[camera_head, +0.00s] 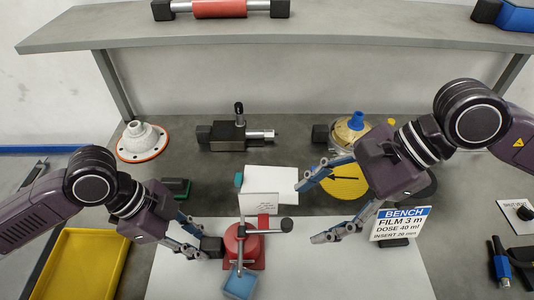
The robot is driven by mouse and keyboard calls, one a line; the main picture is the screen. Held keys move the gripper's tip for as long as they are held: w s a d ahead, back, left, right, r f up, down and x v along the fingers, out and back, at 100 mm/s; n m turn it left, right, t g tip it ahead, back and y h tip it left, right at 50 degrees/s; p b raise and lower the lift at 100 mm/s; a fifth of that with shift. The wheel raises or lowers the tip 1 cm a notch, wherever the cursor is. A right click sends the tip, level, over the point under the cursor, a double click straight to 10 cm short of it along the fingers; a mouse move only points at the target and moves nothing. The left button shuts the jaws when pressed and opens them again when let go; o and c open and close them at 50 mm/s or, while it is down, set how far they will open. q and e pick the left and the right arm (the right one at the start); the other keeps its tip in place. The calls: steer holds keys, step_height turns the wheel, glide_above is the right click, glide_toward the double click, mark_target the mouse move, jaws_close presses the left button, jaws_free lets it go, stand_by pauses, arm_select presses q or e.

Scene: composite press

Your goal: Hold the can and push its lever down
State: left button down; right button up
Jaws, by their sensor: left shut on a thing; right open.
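The red can (245,245) stands upright on a red base on the white mat, low in the middle of the head view. A grey lever (265,230) runs across its top to a dark knob (287,225) on the right. My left gripper (209,246) is shut on a black block at the can's left side, which looks like the can's grip. The join is too small to see clearly. My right gripper (308,212) is open and empty, with its fingers spread to the right of the lever knob.
A small blue tray (240,284) sits in front of the can. A bench sign (400,224) is at right, and a yellow disc (345,182) lies behind my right gripper. A yellow tray (82,262) is at left. The front-right mat is clear.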

stand_by(0.4)
arm_select(q)
steer(key=c, duration=1.6)
jaws_free()
steer(key=v, duration=1.2)
